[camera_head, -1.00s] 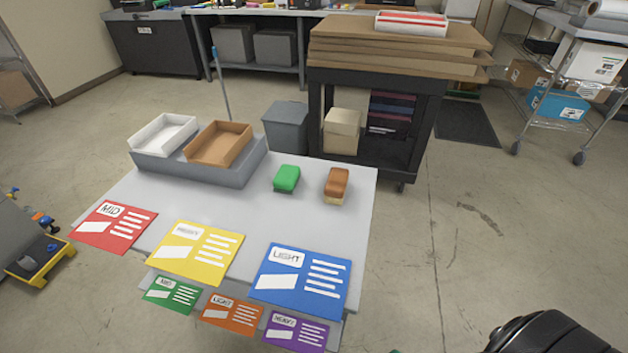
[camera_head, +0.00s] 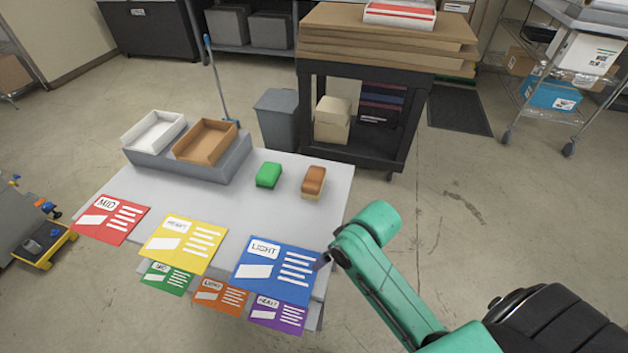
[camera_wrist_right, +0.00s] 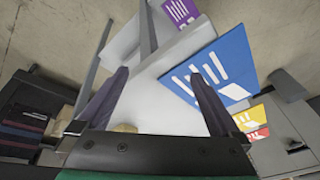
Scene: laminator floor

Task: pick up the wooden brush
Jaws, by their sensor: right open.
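The wooden brush (camera_head: 314,178), a brown block with a paler tan lower part, lies on the right side of the grey table (camera_head: 225,205) in the head view. My right arm has its end by the table's right front edge, and its gripper (camera_head: 322,262) is small and partly hidden there, nearer than the brush and apart from it. In the right wrist view the right gripper (camera_wrist_right: 157,73) has its two dark fingers spread with nothing held. A small tan patch shows low between them; I cannot tell if it is the brush. My left gripper is out of view.
A green block (camera_head: 268,175) lies left of the brush. White (camera_head: 135,145) and brown (camera_head: 230,133) trays stand at the back left. Coloured cards, including a blue one (camera_head: 255,284), line the front. A grey bin (camera_head: 277,118) and black cart (camera_head: 385,150) stand behind.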

